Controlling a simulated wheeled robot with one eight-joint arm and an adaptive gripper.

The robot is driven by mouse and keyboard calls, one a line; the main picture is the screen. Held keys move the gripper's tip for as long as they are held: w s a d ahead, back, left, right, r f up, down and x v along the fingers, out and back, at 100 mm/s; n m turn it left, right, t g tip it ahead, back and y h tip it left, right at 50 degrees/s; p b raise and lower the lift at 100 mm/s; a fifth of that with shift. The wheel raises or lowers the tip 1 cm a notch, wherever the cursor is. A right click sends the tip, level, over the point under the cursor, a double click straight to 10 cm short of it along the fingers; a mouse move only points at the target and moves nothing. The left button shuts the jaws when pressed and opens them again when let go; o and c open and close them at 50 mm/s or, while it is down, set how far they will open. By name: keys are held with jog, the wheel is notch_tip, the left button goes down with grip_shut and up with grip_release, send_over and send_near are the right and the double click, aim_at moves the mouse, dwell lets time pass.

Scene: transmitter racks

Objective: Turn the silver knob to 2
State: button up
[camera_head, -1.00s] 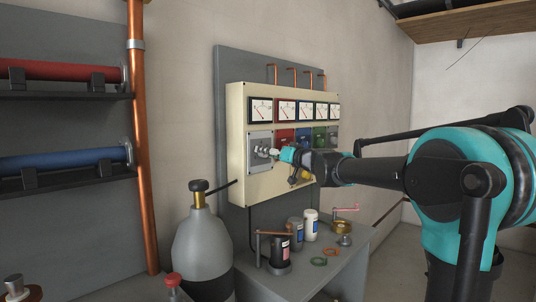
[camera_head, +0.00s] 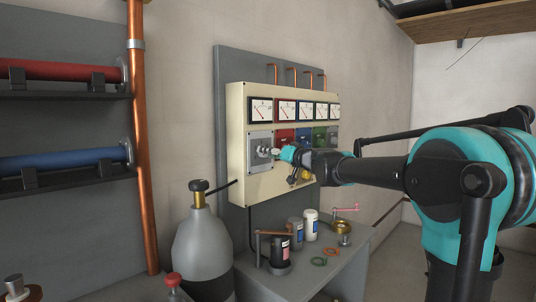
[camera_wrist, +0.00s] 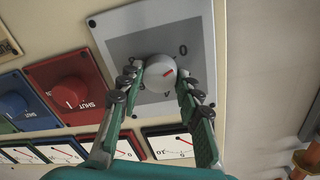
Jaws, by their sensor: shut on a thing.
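The silver knob (camera_wrist: 160,70) sits on a grey square plate (camera_wrist: 128,30) on the cream panel. It has a short red mark on its face, which points toward the right and slightly up in the wrist view. A "0" shows up and right of the knob, and another small marking, hard to read, is below it. My gripper (camera_wrist: 159,82) has one finger on each side of the knob and is shut on it. In the head view my gripper (camera_head: 277,153) reaches the grey plate (camera_head: 260,141) at the panel's left end; the knob is small there.
A red knob (camera_wrist: 70,93) on a red plate and a blue knob (camera_wrist: 13,104) are beside it. Meters line the panel (camera_head: 236,150) above the knobs. Below stands a table (camera_head: 330,285) with cans and rings. A grey gas cylinder (camera_head: 202,240) stands at the left.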

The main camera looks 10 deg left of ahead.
jog(key=m, duration=1)
jog(key=shift+g, duration=0.3)
jog(key=shift+d+m, duration=0.1)
jog(key=shift+m, duration=0.2)
jog(key=o, duration=1.2)
jog(key=shift+c, duration=0.2)
jog(key=v, duration=1.2)
jog(key=shift+r, duration=0.15)
